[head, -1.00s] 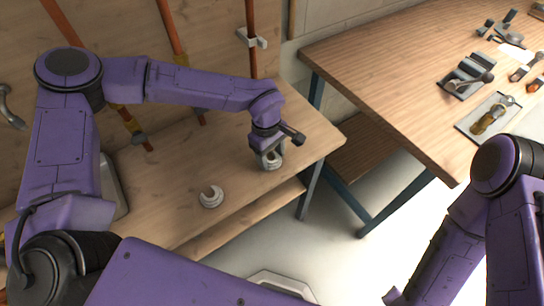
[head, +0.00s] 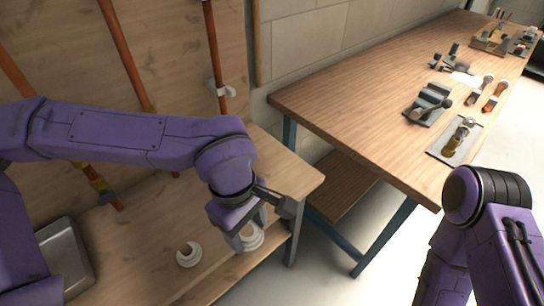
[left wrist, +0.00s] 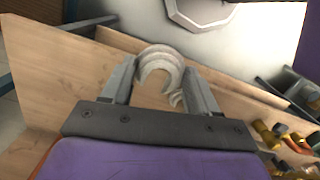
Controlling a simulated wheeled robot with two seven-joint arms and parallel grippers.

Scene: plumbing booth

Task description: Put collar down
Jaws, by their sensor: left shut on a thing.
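My left gripper (head: 252,226) is shut on a pale grey, open-sided collar (head: 252,240) near the front right of the small wooden bench (head: 298,178). In the left wrist view, the held collar (left wrist: 160,57) sits between the two fingertips (left wrist: 160,74), its opening facing the gripper. I cannot tell whether it touches the bench top. A second pale collar (head: 188,255) lies on the bench, to the left of the gripper and apart from it.
Copper pipes (head: 217,60) run up the wooden back panel. A grey metal basin (head: 64,260) is at the bench's left. A larger workbench (head: 345,95) at the right carries a vise (head: 428,103) and a tray (head: 455,142) with a brass-coloured fitting.

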